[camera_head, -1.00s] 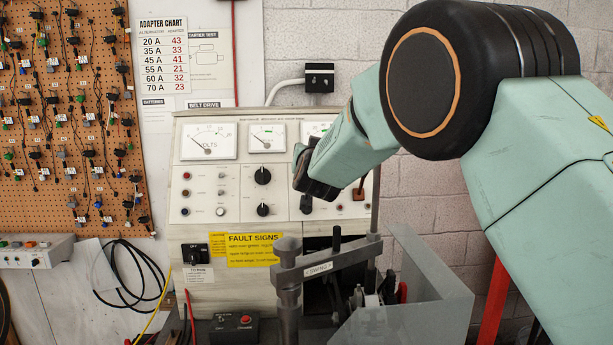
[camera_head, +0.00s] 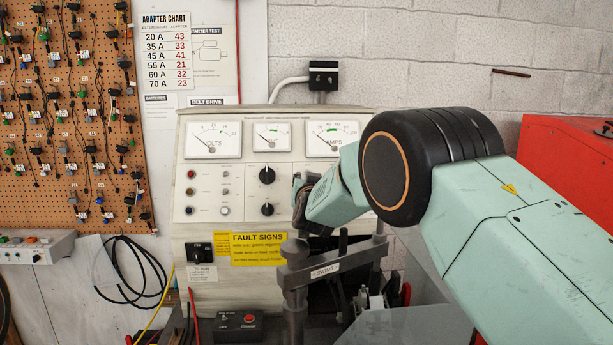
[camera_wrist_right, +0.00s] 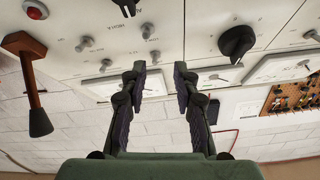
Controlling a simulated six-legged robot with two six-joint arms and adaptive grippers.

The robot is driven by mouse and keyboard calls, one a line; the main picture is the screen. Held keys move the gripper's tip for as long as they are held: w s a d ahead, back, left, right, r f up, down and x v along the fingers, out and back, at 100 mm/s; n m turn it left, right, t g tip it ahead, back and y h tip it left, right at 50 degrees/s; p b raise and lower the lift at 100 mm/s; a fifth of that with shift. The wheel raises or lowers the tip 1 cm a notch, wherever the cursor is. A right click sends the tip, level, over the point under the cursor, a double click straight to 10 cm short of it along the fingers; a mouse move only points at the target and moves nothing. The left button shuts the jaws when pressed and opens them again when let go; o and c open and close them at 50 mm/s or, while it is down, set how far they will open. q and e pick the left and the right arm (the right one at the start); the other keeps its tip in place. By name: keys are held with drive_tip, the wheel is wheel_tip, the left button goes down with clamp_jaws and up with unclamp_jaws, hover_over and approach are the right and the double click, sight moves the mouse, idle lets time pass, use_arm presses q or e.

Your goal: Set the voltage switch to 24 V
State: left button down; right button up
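The grey test bench panel (camera_head: 225,178) carries two black rotary knobs, an upper one (camera_head: 267,175) and a lower one (camera_head: 267,209). Their labels are too small to read, so I cannot tell which is the voltage switch. My right gripper (camera_head: 303,190) is in front of the panel, right of these knobs, and hides controls behind it. In the right wrist view, which is upside down, the gripper (camera_wrist_right: 157,75) is open and empty, its fingers apart. A black knob (camera_wrist_right: 237,42) is right of the fingers there; several small toggles (camera_wrist_right: 85,43) are left. My left gripper is out of view.
Volts (camera_head: 213,140) and amps (camera_head: 333,139) meters line the panel top. A metal clamp frame (camera_head: 330,258) stands below my right gripper. A lever (camera_wrist_right: 30,80) sticks out at left in the wrist view. A red cabinet (camera_head: 565,160) stands at right.

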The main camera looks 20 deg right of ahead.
drive_tip(key=shift+w+d, duration=0.2)
drive_tip(key=shift+w, duration=0.25)
drive_tip(key=shift+w+d+r+p, duration=0.1)
drive_tip(key=shift+w+d+p, duration=0.2)
drive_tip(key=shift+w+d, duration=0.35)
drive_tip(key=shift+w, duration=0.15)
drive_tip(key=shift+w+a, duration=0.35)
drive_tip(key=shift+s+d, duration=0.2)
drive_tip(key=shift+d, duration=0.1)
drive_tip(key=shift+c, duration=0.9)
drive_tip(key=c, duration=0.3)
drive_tip(key=shift+w+a, duration=0.1)
drive_tip(key=shift+a, duration=0.1)
clamp_jaws()
drive_tip(key=shift+d, duration=0.15)
